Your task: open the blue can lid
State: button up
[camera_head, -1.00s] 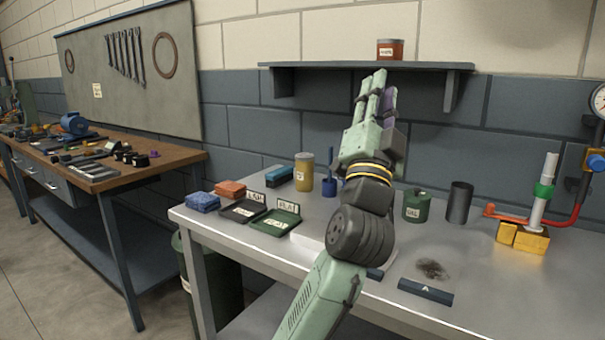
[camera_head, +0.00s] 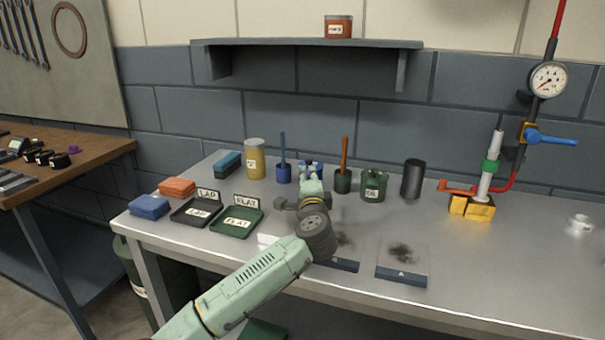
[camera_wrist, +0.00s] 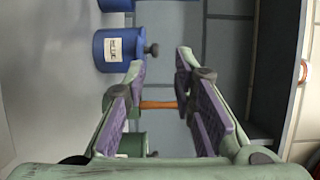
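The blue can (camera_wrist: 115,48) with a white label shows in the wrist view at upper left, lying sideways in that turned picture. Its lid has a dark knob (camera_wrist: 152,50) that lies between the lines of my fingers, beyond the tips. In the head view my gripper (camera_head: 312,184) is in front of the can, and only bits of blue show around it. My gripper also shows in the wrist view (camera_wrist: 163,68), open and empty, with its purple-padded fingers apart. I cannot tell the gap from the tips to the knob.
A blue pot with a brush (camera_head: 284,174) stands left of the can. A green pot with an orange handle (camera_head: 342,182) and a green can (camera_head: 374,187) stand to the right. A shelf (camera_head: 300,44) hangs above. A dark cylinder (camera_head: 413,180) is farther right.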

aim_at(309, 164)
jog(key=shift+w+a+f+p, duration=0.1)
jog(key=shift+w+f+p, duration=0.2)
jog(key=shift+f, duration=0.35)
jog(key=shift+w+f+p, duration=0.2)
jog(key=shift+f+p, duration=0.05)
jog(key=shift+f, duration=0.35)
jog(key=w+p, duration=0.1)
jog(key=w, duration=0.2)
jog(key=w+p, duration=0.1)
jog(key=w, duration=0.2)
jog(key=shift+w+a+f, duration=0.2)
jog(key=shift+w, duration=0.1)
jog(key=shift+c, duration=0.4)
grip_shut()
